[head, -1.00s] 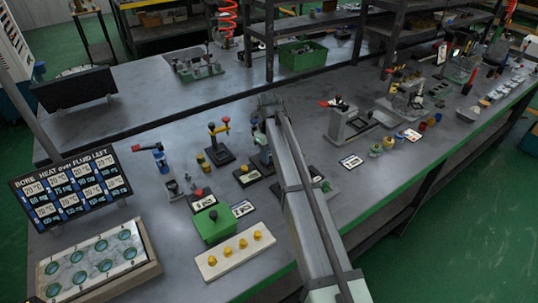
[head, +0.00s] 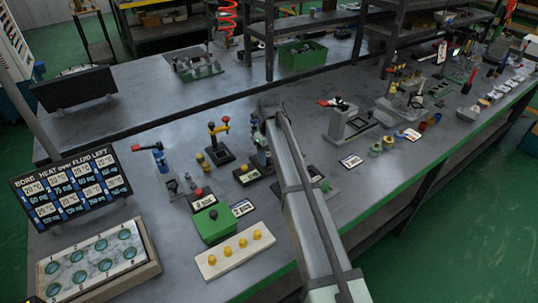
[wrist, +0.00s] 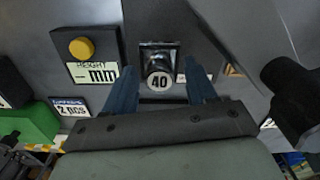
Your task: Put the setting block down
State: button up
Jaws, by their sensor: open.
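The setting block (wrist: 160,82), a dark block with a round white label reading 40, stands between my fingers in the wrist view. It appears to rest on a small dark plate with a pale frame. My gripper (wrist: 162,72) is open, one blue finger on each side of the block, with a visible gap at both sides. In the head view my own arm covers the gripper and block, so neither can be made out there.
A height display (wrist: 90,68) with a yellow button is left of the block in the wrist view. A green box (head: 213,223) and a white strip with yellow knobs (head: 235,253) stand near the bench front. A dark rounded part (wrist: 290,90) is close on the right.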

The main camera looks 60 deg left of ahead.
aim_at(269, 154)
notch_tip(269, 154, up, 12)
dwell(0.6)
jog(key=shift+r, duration=0.1)
